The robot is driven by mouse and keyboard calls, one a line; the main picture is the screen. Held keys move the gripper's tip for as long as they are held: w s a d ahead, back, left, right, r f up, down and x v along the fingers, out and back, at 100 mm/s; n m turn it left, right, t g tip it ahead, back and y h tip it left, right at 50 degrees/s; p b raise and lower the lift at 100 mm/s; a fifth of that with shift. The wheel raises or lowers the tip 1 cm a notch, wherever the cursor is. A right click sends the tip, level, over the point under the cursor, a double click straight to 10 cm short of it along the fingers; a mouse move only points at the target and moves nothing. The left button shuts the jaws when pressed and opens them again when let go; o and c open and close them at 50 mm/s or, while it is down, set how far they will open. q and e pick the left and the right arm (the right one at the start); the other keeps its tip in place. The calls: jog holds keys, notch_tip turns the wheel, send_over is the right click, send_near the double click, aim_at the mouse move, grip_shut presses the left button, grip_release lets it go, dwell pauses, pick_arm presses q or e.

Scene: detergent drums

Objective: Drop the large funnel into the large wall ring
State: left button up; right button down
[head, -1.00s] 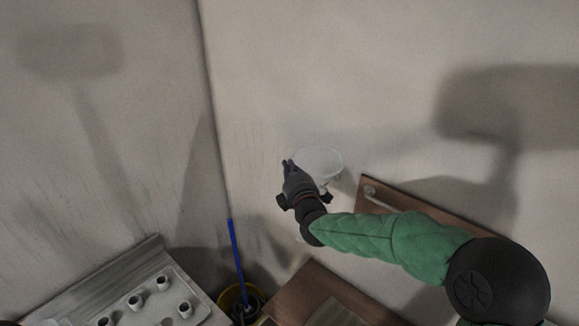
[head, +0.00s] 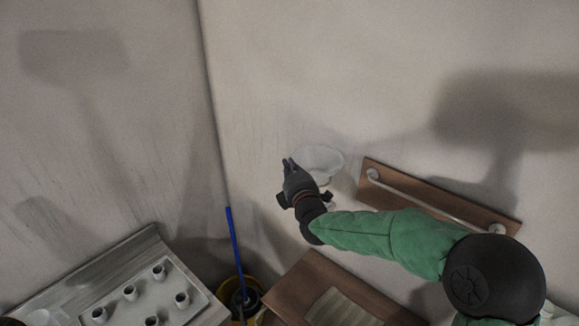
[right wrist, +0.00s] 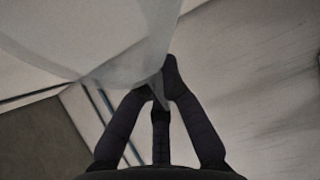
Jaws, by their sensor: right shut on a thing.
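The large funnel (head: 320,158) is pale and translucent, with its wide mouth facing up in the head view. My right gripper (head: 290,166) is shut on it at its left side and holds it in the air in front of the wall. In the right wrist view the funnel (right wrist: 75,40) fills the upper left, and the fingers of the right gripper (right wrist: 160,85) close on a narrow part at its edge. I cannot make out the large wall ring in either view. My left gripper is not in view.
A wooden wall board (head: 415,190) with a pale rail is right of the funnel. Below are a wooden surface (head: 300,285), a yellow bucket (head: 232,292) with a blue stick (head: 235,250), and a grey tray (head: 145,310) with several short cups. The wall above is bare.

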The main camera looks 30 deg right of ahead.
dwell(0.4)
jog(key=c, duration=1.3)
grip_release()
jog(key=shift+c, duration=0.2)
jog(key=shift+s, duration=0.1)
jog(key=s+a, duration=0.2)
jog(key=s, duration=0.9)
jog(key=shift+s+a, duration=0.15)
jog(key=shift+s, duration=0.15)
